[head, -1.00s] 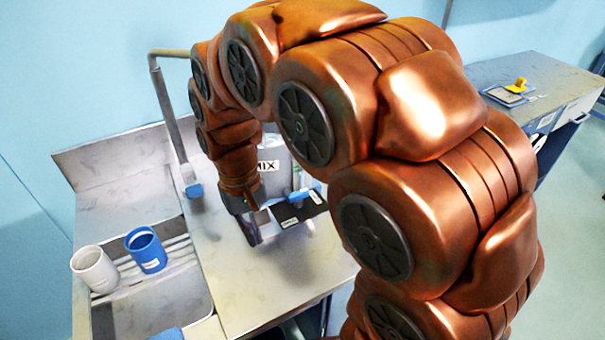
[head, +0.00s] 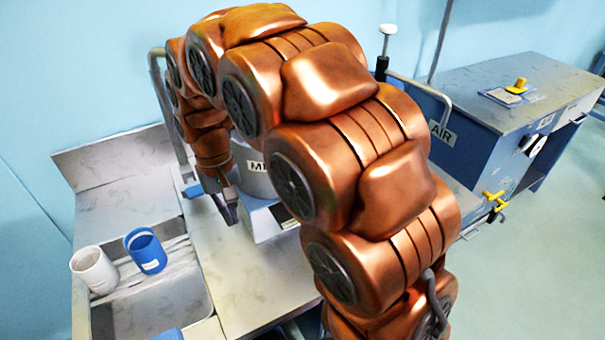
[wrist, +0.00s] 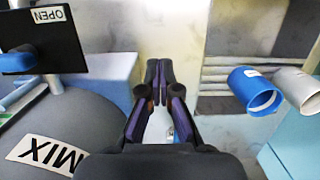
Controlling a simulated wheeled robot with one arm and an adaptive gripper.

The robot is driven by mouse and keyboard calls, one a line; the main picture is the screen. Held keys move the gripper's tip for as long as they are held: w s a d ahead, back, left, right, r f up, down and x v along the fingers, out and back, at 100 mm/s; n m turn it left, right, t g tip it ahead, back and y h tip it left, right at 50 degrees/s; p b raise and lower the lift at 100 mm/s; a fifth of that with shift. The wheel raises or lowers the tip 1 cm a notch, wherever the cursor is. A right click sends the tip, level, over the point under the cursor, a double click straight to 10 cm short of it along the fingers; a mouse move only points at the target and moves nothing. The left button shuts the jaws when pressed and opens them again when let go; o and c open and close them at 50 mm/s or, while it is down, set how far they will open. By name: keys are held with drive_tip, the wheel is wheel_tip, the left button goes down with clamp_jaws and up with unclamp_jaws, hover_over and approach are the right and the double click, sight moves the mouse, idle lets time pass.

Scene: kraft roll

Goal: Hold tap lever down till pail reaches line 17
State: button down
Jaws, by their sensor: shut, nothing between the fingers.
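My gripper (head: 230,214) points down over the steel counter, left of a grey round vessel marked MIX (head: 256,167). In the wrist view its fingers (wrist: 158,68) are together and empty. The MIX vessel (wrist: 75,122) fills the lower left there. A black plate with an OPEN label (wrist: 45,42) is at the upper left, apart from my fingers; I cannot tell whether it is the tap lever. No line 17 is readable. A blue cup-like container (head: 146,250) and a white one (head: 94,269) rest by the sink; neither is clearly the pail.
The sink (head: 150,310) lies left of the counter (head: 240,280), whose front is clear. A grey pipe (head: 160,95) rises behind. At right stand a bench with a yellow-knobbed item (head: 516,87), an AIR label (head: 441,132) and yellow valve handles (head: 495,200).

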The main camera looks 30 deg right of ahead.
drive_tip(key=p, duration=0.2)
approach(194, 192)
drive_tip(key=shift+s+f, duration=0.25)
drive_tip(key=shift+f, duration=0.65)
drive_tip(key=shift+s+f, duration=0.25)
drive_tip(key=shift+f, duration=0.6)
drive_tip(key=shift+s+f, duration=0.25)
drive_tip(key=shift+f, duration=0.65)
drive_tip(key=shift+f, duration=0.15)
drive_tip(key=shift+f+b, duration=0.85)
drive_tip(key=shift+f, duration=1.15)
drive_tip(key=shift+r, duration=0.1)
wheel_tip(194, 192, up, 7)
drive_tip(key=shift+r+p, duration=0.1)
drive_tip(key=shift+p, duration=0.7)
drive_tip(key=shift+r, duration=0.1)
